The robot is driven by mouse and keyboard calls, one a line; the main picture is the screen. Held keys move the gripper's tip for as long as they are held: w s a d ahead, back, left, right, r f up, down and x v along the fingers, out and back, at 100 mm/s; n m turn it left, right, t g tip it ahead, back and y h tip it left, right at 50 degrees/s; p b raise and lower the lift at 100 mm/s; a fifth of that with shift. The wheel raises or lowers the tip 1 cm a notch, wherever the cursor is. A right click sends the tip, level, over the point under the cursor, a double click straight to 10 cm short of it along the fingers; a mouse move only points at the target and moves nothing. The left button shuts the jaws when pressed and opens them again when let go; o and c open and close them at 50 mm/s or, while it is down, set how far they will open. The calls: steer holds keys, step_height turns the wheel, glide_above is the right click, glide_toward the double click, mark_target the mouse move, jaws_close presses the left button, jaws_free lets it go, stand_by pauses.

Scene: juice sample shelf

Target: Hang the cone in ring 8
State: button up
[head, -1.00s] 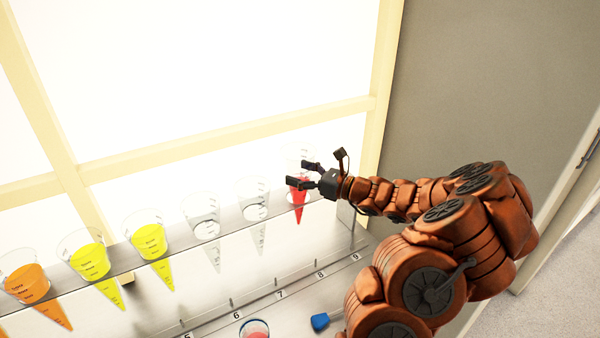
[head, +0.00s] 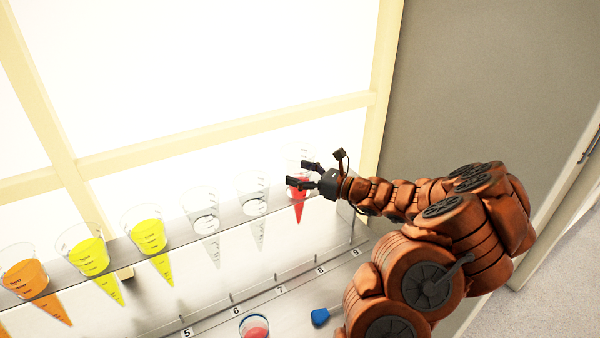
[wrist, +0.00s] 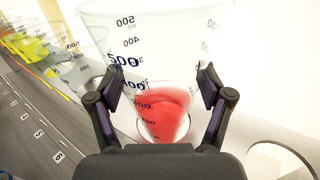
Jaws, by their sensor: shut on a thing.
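My gripper (head: 309,175) is shut on a clear graduated cone with red liquid (head: 299,187), at the right end of the shelf rack (head: 166,249). In the wrist view the cone (wrist: 158,105) stands between the two fingers (wrist: 160,90), wide mouth up. In the head view its red tip points down and shows below the rack's top edge. A ring outline shows around its lower part in the wrist view. I cannot tell whether the cone rests in that ring. The number 8 label (head: 320,270) is on the lower ledge.
Two clear cones (head: 205,223) (head: 254,197) hang left of the held cone, then yellow ones (head: 149,236) and an orange one (head: 25,279). An empty ring (wrist: 285,150) is at right in the wrist view. A cup of red liquid (head: 254,328) and a blue object (head: 320,317) are below.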

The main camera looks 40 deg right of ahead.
steer(key=shift+f+b, duration=0.6)
steer(key=shift+f, duration=1.3)
stand_by(1.0)
steer(key=o, duration=1.6)
steer(key=v, duration=1.2)
